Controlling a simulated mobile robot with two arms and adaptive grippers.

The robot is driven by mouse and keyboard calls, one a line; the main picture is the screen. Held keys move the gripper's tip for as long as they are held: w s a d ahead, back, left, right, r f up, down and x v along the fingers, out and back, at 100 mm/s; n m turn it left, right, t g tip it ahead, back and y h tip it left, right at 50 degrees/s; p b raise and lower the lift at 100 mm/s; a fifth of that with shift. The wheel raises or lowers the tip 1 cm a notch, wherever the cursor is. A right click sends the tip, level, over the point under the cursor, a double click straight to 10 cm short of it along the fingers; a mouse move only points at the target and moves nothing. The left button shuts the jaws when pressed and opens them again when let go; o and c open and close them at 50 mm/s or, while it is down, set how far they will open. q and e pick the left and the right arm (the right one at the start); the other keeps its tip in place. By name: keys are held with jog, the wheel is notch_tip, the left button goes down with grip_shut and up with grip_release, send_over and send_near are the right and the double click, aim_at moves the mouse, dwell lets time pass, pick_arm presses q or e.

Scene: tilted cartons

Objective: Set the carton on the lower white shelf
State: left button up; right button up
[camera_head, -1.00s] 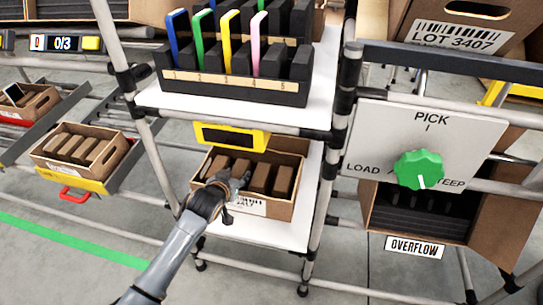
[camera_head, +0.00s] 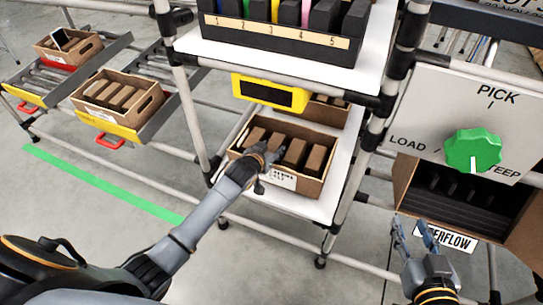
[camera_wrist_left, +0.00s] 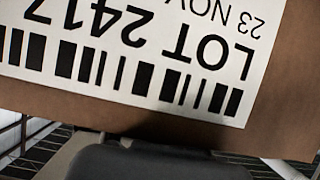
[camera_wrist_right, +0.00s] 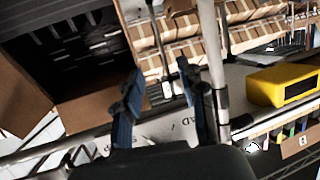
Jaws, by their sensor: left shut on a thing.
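The brown carton (camera_head: 314,187), with several dark brown blocks in it and a white label, is at the lower white shelf (camera_head: 345,160), below the yellow display. It looks roughly level; I cannot tell whether its base fully touches the shelf. My left gripper (camera_head: 263,157) is shut on the carton's near wall, above the label. The left wrist view shows the carton's label (camera_wrist_left: 130,60) close up, reading LOT 2417; the fingertips are hidden there. My right gripper (camera_head: 414,232) is open and empty below the dial panel; its two fingers also show apart in the right wrist view (camera_wrist_right: 160,80).
Another carton (camera_head: 327,110) stands behind on the lower shelf. The yellow display (camera_head: 270,93) hangs above, under the upper shelf with its black rack (camera_head: 270,42). Shelf posts (camera_head: 345,200) flank the carton. A panel with a green dial (camera_head: 473,150) is at right.

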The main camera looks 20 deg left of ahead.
pick_arm(q)
notch_tip(320, 180, down, 3)
jog(key=shift+r+b, duration=0.15)
jog(key=shift+b, duration=0.3)
pick_arm(e)
jog(key=shift+w+a+r+t+y, duration=0.15)
jog(key=shift+w+a+r+t, duration=0.1)
jog(key=shift+r+t, duration=0.5)
jog(key=shift+w+a+r+t+y, duration=0.2)
jog(key=shift+r+t, duration=0.25)
jog(key=shift+r, duration=0.55)
jog(key=shift+w+a+r+t+y, duration=0.15)
jog(key=shift+w+r+t, duration=0.1)
jog(key=shift+r+t, duration=0.5)
jog(key=shift+r, duration=0.2)
pick_arm(q)
jog(key=shift+f, duration=0.2)
jog(key=o, duration=1.3)
pick_arm(e)
jog(key=shift+r, duration=0.15)
pick_arm(q)
jog(key=shift+r, duration=0.1)
pick_arm(e)
jog(key=shift+g, duration=0.25)
